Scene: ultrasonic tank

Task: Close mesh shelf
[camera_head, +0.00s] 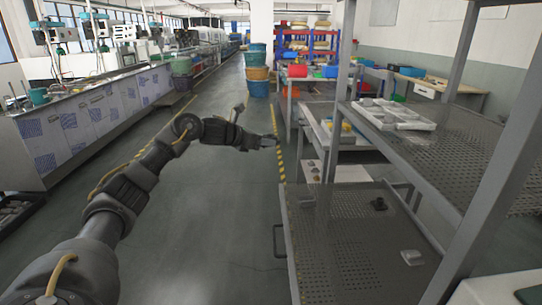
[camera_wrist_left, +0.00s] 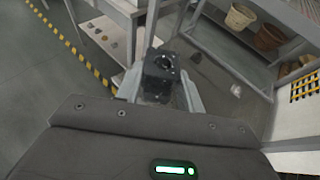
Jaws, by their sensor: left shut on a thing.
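The lower mesh shelf (camera_head: 335,240) of the metal rack is slid out to the left, past the rack's posts. A dark handle (camera_head: 279,241) sits on its left edge. A small black piece (camera_head: 378,204) and a grey piece (camera_head: 411,257) lie on it. My left gripper (camera_head: 272,141) is in the air beyond the shelf's far left corner, apart from the handle. In the left wrist view its fingers (camera_wrist_left: 162,88) are shut on a black block with a round face (camera_wrist_left: 160,68). The shelf also shows there, with the grey piece (camera_wrist_left: 235,90). My right gripper is out of view.
The rack's upper mesh shelf (camera_head: 450,150) carries white trays (camera_head: 395,114) above the slid-out shelf. A white table (camera_head: 350,170) stands behind the rack. Yellow-black tape (camera_head: 280,160) marks the floor. The aisle (camera_head: 220,110) is clear; a long tank bench (camera_head: 85,125) lines the left.

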